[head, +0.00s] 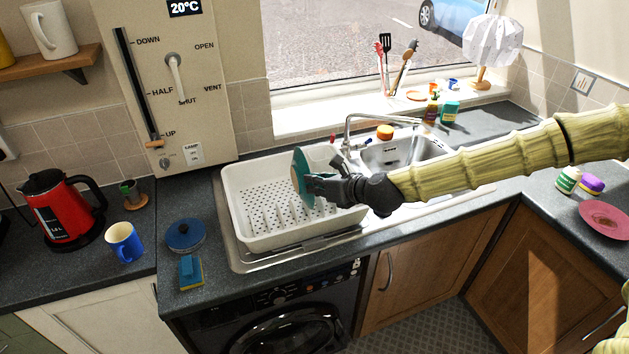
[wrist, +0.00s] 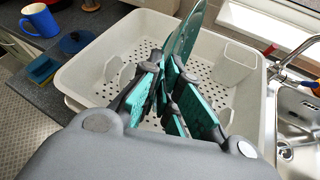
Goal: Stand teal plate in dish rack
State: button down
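The teal plate (head: 302,178) is held on edge, close to upright, over the right part of the white dish rack (head: 240,235). My gripper (head: 310,187) is shut on the plate, with its fingers on either side of it. In the wrist view the plate (wrist: 187,35) rises edge-on between the teal-padded fingers (wrist: 166,85). The dish rack (wrist: 100,52) lies around and beneath it there, with a perforated floor. Short upright prongs show at the rack's front in the head view.
The rack stands on the steel drainer, left of the sink (head: 405,150) and tap (head: 348,130). A blue pan or lid (head: 185,236), a sponge (head: 191,272), a blue mug (head: 124,242) and a red kettle (head: 62,210) are to the left. A pink plate (head: 606,220) lies at right.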

aim_at(308, 195)
jog(key=shift+f+b, duration=1.85)
jog(key=shift+f, duration=0.2)
jog(key=c, duration=1.6)
grip_release()
jog(key=shift+s, duration=0.1)
jog(key=shift+o, duration=0.2)
jog(key=shift+s, duration=0.1)
jog(key=v, duration=1.2)
